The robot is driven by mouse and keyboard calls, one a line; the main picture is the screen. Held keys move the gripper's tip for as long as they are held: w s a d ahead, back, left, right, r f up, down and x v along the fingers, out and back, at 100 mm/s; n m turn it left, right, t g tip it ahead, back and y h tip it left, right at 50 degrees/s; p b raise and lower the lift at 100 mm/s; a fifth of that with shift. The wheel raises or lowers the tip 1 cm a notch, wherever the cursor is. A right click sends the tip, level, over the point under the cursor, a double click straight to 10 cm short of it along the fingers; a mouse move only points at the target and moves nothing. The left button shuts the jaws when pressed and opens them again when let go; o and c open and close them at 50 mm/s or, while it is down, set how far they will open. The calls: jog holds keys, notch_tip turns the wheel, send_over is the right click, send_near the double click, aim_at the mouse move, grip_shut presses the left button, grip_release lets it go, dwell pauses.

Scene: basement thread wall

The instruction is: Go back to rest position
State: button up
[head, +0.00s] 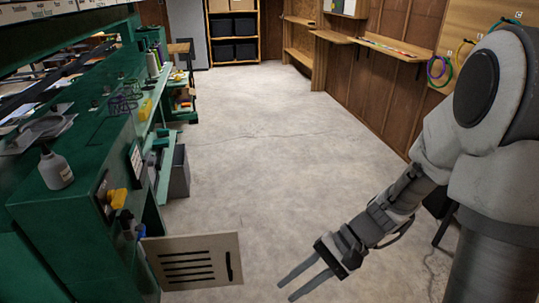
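My gripper (305,282) is at the lower middle of the head view, above the bare concrete floor. Its two long grey fingers are spread apart with nothing between them. It points down and to the left. My arm comes in from the right side. The gripper is apart from the open slotted panel (190,260) to its left and touches nothing that I can see.
A green workbench (85,165) runs along the left, with a grey bottle (55,168) on it and a dark bin (179,172) beside it. Wall shelves (385,46) and coloured thread rings (439,70) are at right. The middle floor (270,150) is clear.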

jog(key=s+d+r+n+t+h, duration=0.3)
jog(key=d+r+t+h, duration=0.15)
jog(key=r, duration=0.45)
jog(key=s+d+r+n+t+h, duration=0.2)
jog(key=d+r+n+t+h, duration=0.25)
jog(key=r, duration=0.35)
notch_tip(320, 180, up, 14)
jog(key=p, duration=1.4)
jog(key=shift+m+h, duration=0.3)
jog(key=shift+m, duration=0.15)
jog(key=shift+a, duration=0.1)
